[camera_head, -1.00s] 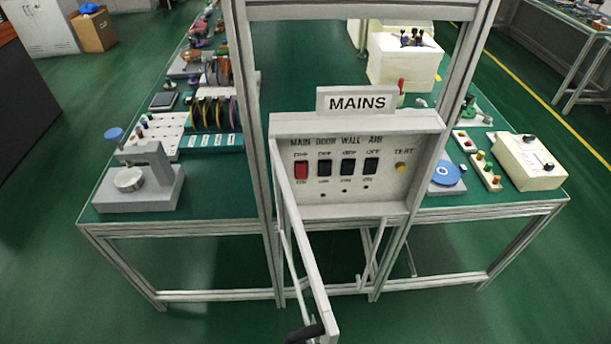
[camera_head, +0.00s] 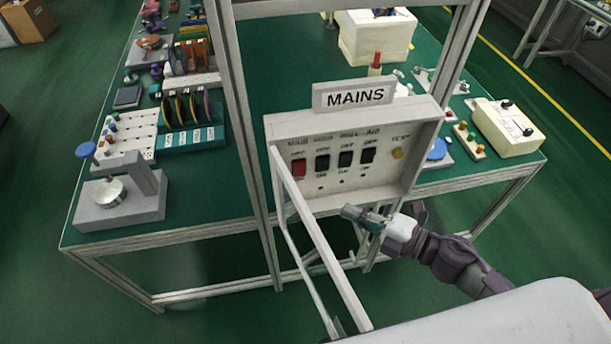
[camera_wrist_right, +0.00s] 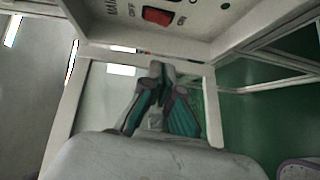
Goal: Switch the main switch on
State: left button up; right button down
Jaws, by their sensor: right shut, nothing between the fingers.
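The main switch (camera_head: 299,167) is a red rocker at the left end of the row on the white MAINS panel (camera_head: 405,190). The red rocker also shows at the top of the right wrist view (camera_wrist_right: 158,16), with OFF and ON lettering beside it. My right gripper (camera_head: 352,212) is shut and empty, in front of and below the panel, to the right of the red switch and apart from it. In the right wrist view its closed fingertips (camera_wrist_right: 157,70) point up toward the panel's lower edge. My left gripper is not in view.
Black switches (camera_head: 345,159) and a yellow TEST button (camera_head: 397,153) sit right of the red one. The panel's open door frame (camera_head: 318,240) juts toward me on the left. Metal posts (camera_head: 237,110) flank the panel. Benches with devices stand behind.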

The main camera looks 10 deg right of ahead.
jog(key=shift+d, duration=0.1)
send_near(296, 175)
jog(key=x, duration=0.6)
jog(key=shift+w+f, duration=0.1)
jog(key=shift+f, duration=0.05)
dwell(0.4)
